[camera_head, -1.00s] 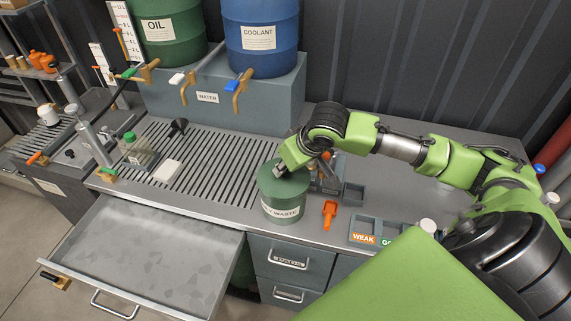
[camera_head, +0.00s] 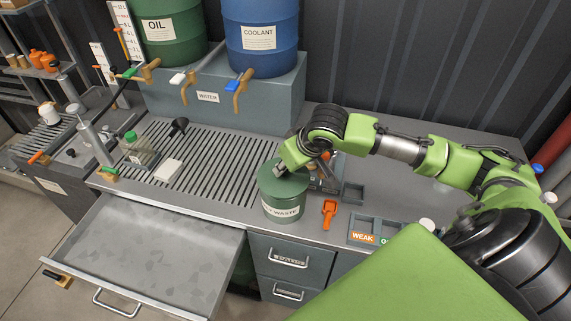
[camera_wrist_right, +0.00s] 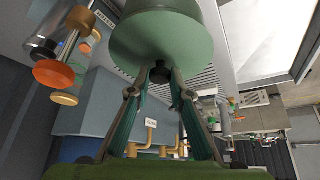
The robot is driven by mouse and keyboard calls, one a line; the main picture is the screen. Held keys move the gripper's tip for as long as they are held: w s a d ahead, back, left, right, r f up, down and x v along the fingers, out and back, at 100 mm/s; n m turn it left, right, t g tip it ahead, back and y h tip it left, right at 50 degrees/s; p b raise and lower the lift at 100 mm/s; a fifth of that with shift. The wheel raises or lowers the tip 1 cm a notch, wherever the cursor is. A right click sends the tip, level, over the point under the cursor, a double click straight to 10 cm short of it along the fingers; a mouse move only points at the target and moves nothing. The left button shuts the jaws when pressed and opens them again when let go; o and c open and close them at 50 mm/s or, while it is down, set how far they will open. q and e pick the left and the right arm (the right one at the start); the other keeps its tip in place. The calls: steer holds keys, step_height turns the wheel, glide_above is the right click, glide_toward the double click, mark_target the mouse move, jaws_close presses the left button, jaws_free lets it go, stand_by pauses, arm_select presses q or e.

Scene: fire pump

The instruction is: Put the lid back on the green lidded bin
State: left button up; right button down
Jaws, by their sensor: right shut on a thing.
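The green bin (camera_head: 283,208) with a "WASTE" label stands upright on the grey bench near its front edge. Its green lid (camera_head: 272,182) lies over the bin's mouth, and I see no clear gap between them. My right gripper (camera_head: 285,171) comes down on the lid from above. In the right wrist view the lid (camera_wrist_right: 165,45) fills the top middle, and my right gripper (camera_wrist_right: 160,80) is shut on its small dark knob (camera_wrist_right: 160,73). The inside of the bin is hidden. My left gripper is not in view.
An open empty drawer (camera_head: 150,258) juts out at the front left. An orange scoop (camera_head: 329,212) and a tray with a "WEAK" label (camera_head: 363,238) are right of the bin. The slatted grate (camera_head: 220,165) to the left is mostly clear.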

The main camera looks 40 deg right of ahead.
stand_by(0.4)
steer(key=c, duration=1.8)
jaws_free()
steer(key=shift+o, duration=0.2)
steer(key=o, duration=0.5)
steer(key=shift+r+p, duration=2.4)
steer(key=shift+p, duration=0.45)
steer(key=shift+r, duration=1.1)
